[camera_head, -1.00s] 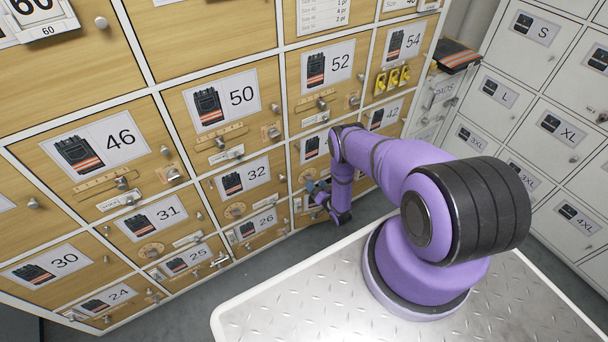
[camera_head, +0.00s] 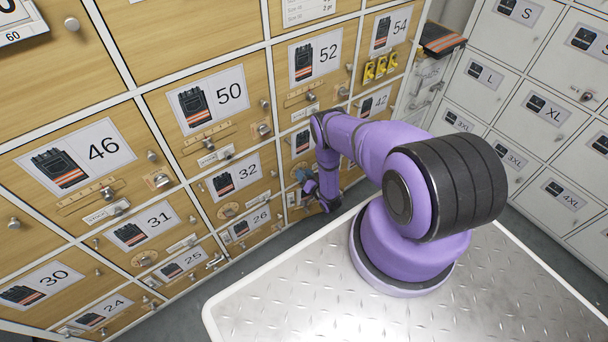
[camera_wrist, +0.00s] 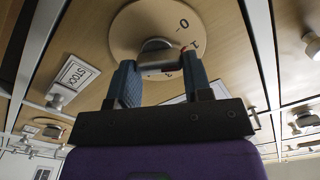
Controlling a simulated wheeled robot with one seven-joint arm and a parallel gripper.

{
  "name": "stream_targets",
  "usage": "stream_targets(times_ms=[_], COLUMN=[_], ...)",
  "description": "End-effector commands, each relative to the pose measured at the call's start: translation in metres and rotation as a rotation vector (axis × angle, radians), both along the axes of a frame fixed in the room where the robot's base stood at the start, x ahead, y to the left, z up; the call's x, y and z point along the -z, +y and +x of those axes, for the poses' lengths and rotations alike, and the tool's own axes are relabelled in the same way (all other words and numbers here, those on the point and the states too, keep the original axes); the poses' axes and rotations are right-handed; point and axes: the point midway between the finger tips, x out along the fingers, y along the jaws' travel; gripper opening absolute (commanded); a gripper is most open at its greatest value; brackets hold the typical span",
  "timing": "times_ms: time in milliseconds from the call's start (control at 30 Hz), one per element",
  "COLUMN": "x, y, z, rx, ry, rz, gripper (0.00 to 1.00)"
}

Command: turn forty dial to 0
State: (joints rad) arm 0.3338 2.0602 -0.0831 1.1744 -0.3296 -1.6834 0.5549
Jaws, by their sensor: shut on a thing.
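A round tan dial (camera_wrist: 130,25) with a grey metal knob (camera_wrist: 160,58) fills the upper middle of the wrist view. A 0 and what looks like a 1 show on its right side, and another mark lies below, partly hidden. A small red mark on the knob's right side lies nearer the 1 than the 0. My gripper (camera_wrist: 158,75) has its two blue fingers on either side of the knob, shut on it. In the head view my gripper (camera_head: 306,182) is low at the locker wall, and my arm hides the dial and the door's number.
A STOCK plate (camera_wrist: 75,73) is left of the dial. White lockers (camera_head: 520,95) stand at the right.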

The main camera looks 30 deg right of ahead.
Motion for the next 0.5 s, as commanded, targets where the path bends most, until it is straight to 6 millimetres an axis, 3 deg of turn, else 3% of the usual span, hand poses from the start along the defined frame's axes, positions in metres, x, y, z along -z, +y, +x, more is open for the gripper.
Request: stream_targets(times_ms=[267,500], x=[-0.0003,-0.0004], y=[0.0008,0.0020], z=[0.0004,0.0002], rx=[-0.001,-0.001], ry=[-0.003,-0.009], rz=[-0.087,-0.264], gripper=[0.22,0.22])
